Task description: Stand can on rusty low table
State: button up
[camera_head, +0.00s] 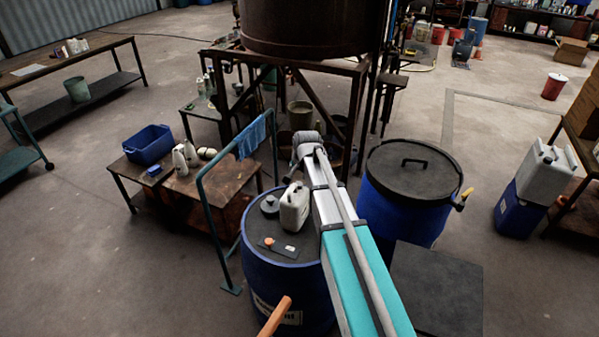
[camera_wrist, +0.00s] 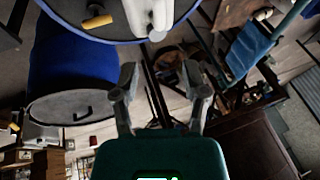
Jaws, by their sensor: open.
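A white can (camera_head: 294,207) with a handle stands upright on the lid of a blue drum (camera_head: 270,283). Part of it shows at the top of the wrist view (camera_wrist: 150,14), beyond the drum rim. The rusty low table (camera_head: 226,196) is left of the drum, with a brown, stained top. My gripper (camera_wrist: 163,82) is open and empty in the wrist view, apart from the can. In the head view my arm passes right of the can, and I cannot make out the fingers.
A teal rail (camera_head: 213,222) with a blue cloth (camera_head: 252,137) stands between drum and table. Another blue drum (camera_head: 408,190) is at right; a rusty vat (camera_head: 305,25) stands behind.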

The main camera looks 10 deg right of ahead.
jog(key=shift+s, duration=0.1)
dwell(0.4)
jog(key=s+f+n+g, duration=0.1)
jog(key=s+n+g, duration=0.3)
jog(key=s, duration=2.2)
jog(key=n, duration=0.3)
jog(key=shift+s+a+f+n+g+h, duration=0.15)
jog(key=shift+s+f+n+g+h, duration=0.15)
jog(key=shift+s+n+g, duration=0.1)
notch_tip(320, 180, down, 7)
jog(key=b, duration=0.7)
jog(key=shift+a, duration=0.15)
